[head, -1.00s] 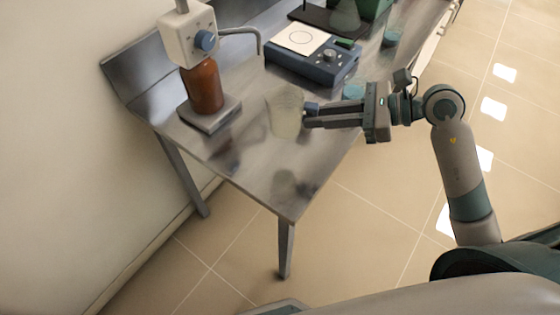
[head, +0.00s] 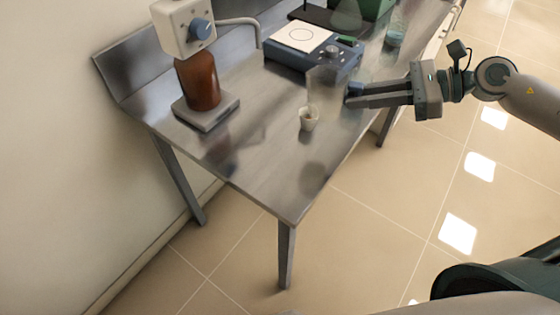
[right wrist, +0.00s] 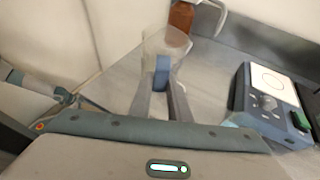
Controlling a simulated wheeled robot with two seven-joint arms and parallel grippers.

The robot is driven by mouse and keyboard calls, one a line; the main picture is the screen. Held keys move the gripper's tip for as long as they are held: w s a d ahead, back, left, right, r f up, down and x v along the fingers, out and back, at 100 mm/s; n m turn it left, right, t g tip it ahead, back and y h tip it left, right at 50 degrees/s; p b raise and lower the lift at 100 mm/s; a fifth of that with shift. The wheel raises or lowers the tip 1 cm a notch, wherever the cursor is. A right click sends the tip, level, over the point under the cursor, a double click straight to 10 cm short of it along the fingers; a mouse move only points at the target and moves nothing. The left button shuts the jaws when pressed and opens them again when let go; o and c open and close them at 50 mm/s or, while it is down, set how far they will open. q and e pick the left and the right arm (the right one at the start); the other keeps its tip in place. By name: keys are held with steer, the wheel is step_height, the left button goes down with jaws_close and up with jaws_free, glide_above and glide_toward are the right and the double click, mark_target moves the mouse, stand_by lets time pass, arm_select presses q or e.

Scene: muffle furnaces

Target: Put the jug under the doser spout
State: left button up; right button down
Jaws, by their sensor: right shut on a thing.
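The jug (head: 323,88) is a clear, see-through vessel. My right gripper (head: 352,95) is shut on its right side and holds it near the table's right edge. I cannot tell how far it is above the table. In the right wrist view the jug (right wrist: 166,42) stands out beyond the fingertips (right wrist: 162,72). The doser is a white head (head: 183,27) with a blue knob on a brown bottle (head: 199,82). Its thin grey spout (head: 240,22) reaches right and bends down, up and left of the jug. My left gripper is out of view.
A small white cup (head: 308,119) stands on the steel table (head: 262,165), just in front of the jug. A blue device (head: 318,58) with a white top plate is behind. A grey base (head: 207,112) carries the bottle. The table's front part is clear.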

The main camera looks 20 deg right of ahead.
mark_target(335, 113)
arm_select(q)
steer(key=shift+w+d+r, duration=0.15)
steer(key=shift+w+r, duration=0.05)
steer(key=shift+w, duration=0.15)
arm_select(e)
steer(key=shift+w+d+t, duration=0.2)
steer(key=shift+d+t, duration=0.1)
steer(key=shift+d, duration=0.05)
steer(key=shift+a, duration=0.1)
